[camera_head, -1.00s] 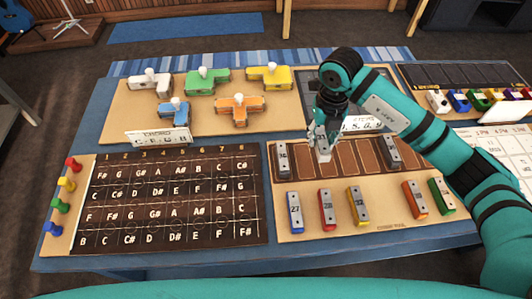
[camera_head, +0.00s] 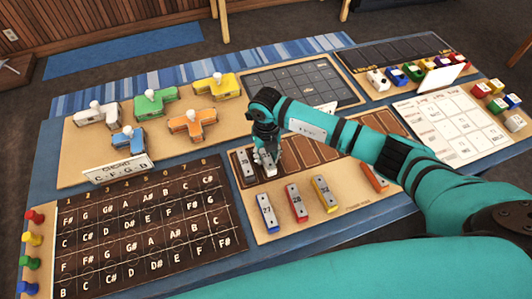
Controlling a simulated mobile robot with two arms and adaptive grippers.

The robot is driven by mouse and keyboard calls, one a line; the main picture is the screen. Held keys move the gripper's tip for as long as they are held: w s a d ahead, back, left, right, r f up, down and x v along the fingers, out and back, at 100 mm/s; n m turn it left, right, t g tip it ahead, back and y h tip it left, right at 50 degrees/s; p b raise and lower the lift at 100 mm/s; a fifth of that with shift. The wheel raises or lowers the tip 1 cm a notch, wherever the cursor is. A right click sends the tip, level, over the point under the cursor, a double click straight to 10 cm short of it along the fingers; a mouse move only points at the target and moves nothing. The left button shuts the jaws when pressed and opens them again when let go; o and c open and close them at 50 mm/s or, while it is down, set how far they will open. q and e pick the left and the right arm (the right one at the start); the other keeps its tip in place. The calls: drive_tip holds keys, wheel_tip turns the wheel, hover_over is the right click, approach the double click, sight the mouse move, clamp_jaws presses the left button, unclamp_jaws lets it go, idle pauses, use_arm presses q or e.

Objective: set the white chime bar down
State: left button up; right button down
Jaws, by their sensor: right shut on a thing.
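My right gripper (camera_head: 265,150) is shut on the white chime bar (camera_head: 267,160), at the left end of the brown slotted board. The bar is just right of a grey-topped bar (camera_head: 245,164) in the first slot. It is at or just above the second slot; I cannot tell whether it touches the board. The gripper and wrist hide much of it. The slotted board (camera_head: 258,232) has brown empty slots to the right, partly hidden by my right arm. My left gripper is not in view.
A lettered chart (camera_head: 150,230) is to the left. Coloured T-shaped blocks (camera_head: 193,122) stand behind. A dark grid panel (camera_head: 300,82) lies behind the gripper.

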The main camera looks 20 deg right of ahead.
sight(266, 155)
drive_tip(key=shift+f, duration=0.15)
drive_tip(key=c, duration=1)
unclamp_jaws()
drive_tip(key=shift+r, duration=0.2)
drive_tip(key=shift+r, duration=0.2)
wheel_tip(266, 155, up, 12)
drive_tip(key=b, duration=0.3)
drive_tip(key=shift+f, duration=0.15)
